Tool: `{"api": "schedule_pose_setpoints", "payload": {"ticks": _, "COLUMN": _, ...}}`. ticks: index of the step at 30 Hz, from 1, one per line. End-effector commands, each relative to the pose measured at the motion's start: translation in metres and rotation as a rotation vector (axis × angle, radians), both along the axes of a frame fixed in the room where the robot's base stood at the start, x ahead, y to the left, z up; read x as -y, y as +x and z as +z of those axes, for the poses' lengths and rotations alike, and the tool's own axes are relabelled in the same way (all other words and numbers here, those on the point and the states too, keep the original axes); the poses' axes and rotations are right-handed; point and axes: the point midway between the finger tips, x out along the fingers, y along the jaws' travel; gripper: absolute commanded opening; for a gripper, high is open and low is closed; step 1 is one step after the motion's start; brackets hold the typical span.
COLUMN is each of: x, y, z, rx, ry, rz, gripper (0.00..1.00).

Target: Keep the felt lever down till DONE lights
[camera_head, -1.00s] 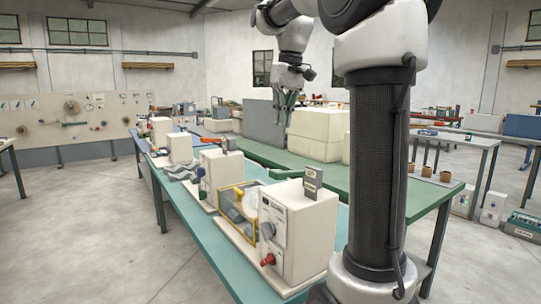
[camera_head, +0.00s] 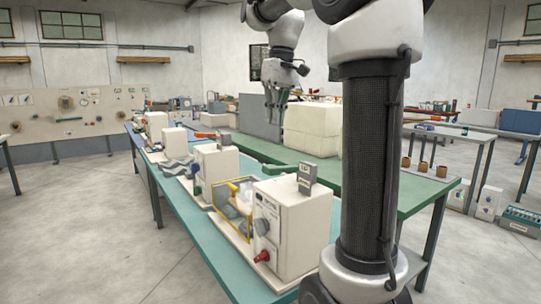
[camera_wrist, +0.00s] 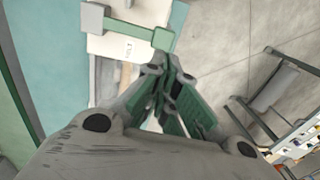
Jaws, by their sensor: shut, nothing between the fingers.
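In the wrist view a green lever (camera_wrist: 135,30) runs from a grey block to a green pad above a white labelled casing. It looks like the same lever, though I cannot read the label. My gripper (camera_head: 275,118) is raised above the benches, apart from the machine in the head view. Its fingers are shut and empty, and also show in the wrist view (camera_wrist: 162,72), just below the pad in the picture. I cannot make out a DONE light.
More white machines (camera_head: 216,168) stand in a row along the teal bench (camera_head: 200,240), one with a red lever (camera_head: 205,134). A green bench (camera_head: 400,187) behind carries a cream block (camera_head: 312,130) and a grey box (camera_head: 259,118). The floor at left is clear.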

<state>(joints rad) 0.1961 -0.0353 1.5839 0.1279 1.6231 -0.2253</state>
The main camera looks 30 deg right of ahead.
Motion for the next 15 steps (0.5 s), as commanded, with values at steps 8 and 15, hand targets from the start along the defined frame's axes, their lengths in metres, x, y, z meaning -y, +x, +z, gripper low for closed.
{"api": "schedule_pose_setpoints", "payload": {"ticks": 8, "x": -0.008, "y": -0.001, "z": -0.06, "rx": -0.003, "ry": 0.001, "rz": 0.001, "gripper": 0.0}}
{"api": "schedule_pose_setpoints", "payload": {"ticks": 15, "x": -0.013, "y": -0.001, "z": -0.094, "rx": -0.001, "ry": 0.0, "rz": 0.0, "gripper": 0.0}}
